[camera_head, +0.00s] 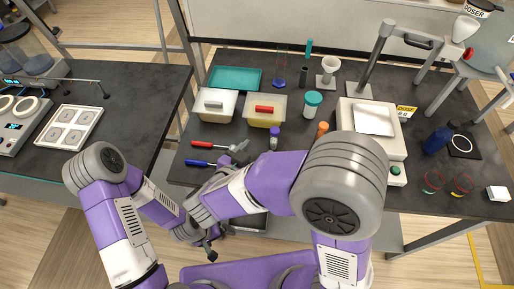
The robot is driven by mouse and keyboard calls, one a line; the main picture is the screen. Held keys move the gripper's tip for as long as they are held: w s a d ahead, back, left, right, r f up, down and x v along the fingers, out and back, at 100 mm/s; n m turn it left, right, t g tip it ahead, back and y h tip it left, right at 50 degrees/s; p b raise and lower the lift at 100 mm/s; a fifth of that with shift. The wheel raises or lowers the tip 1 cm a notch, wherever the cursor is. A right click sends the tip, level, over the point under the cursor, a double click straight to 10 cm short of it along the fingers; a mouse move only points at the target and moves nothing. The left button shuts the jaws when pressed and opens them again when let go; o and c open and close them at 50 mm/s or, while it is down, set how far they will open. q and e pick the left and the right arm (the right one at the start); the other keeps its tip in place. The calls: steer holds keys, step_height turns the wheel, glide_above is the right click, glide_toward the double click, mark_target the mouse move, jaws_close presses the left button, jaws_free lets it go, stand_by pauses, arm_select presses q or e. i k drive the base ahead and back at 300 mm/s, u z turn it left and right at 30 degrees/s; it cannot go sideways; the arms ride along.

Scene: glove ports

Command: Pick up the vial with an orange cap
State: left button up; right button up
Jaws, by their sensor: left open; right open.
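The vial with an orange cap (322,129) stands on the dark bench, just left of the white balance and beyond my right arm's elbow. Its lower part is hidden by that arm. A similar vial with a purple cap (273,137) stands to its left. My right gripper (232,158) is open, left of both vials, near the screwdrivers; its fingers are small and partly hidden. My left gripper (213,246) is open and low, in front of the bench's front edge. Both grippers are apart from the orange-capped vial.
Red (207,145) and blue screwdrivers (202,163) lie at left. The balance (382,143) and a blue bottle (437,140) stand to the right.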

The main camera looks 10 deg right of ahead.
mark_target(319, 133)
steer(key=k, duration=1)
